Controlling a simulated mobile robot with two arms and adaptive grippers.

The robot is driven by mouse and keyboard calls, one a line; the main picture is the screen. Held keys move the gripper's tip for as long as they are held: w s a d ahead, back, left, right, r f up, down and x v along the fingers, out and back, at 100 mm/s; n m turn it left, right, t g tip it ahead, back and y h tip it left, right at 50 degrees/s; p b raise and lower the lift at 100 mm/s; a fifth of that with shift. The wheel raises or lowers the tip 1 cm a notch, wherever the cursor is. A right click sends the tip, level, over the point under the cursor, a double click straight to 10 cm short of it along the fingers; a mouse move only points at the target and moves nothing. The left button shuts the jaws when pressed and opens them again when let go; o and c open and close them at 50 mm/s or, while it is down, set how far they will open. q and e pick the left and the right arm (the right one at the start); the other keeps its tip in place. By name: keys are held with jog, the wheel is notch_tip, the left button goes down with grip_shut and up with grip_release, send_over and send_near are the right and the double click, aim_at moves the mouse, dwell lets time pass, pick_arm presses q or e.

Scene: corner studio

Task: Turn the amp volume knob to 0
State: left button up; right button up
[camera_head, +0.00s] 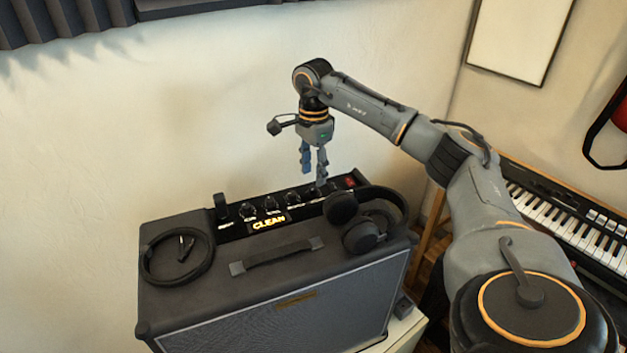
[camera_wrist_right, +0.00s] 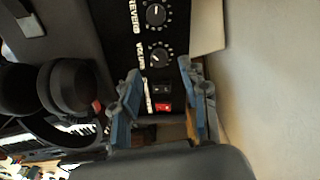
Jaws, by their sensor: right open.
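The guitar amp (camera_head: 190,300) has a black control panel with a row of round knobs along its back top edge. In the right wrist view, the volume knob (camera_wrist_right: 159,57) is a dark round knob beside its printed label, with the reverb knob (camera_wrist_right: 155,14) above it. I cannot read its exact setting. My right gripper (camera_head: 314,174) points down above the right part of the panel, its fingers open and empty. In the wrist view the open fingers (camera_wrist_right: 158,70) lie on either side of the panel strip just below the volume knob. My left gripper is not in view.
Black headphones (camera_head: 361,238) rest on the amp's right top, close to the panel. A coiled cable (camera_head: 150,268) lies on the left top, and a handle (camera_head: 278,257) crosses the middle. A red switch (camera_wrist_right: 163,107) sits beyond the volume knob. A keyboard (camera_head: 575,225) stands at right.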

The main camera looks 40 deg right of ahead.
aim_at(313, 187)
notch_tip(313, 187, up, 8)
dwell(0.7)
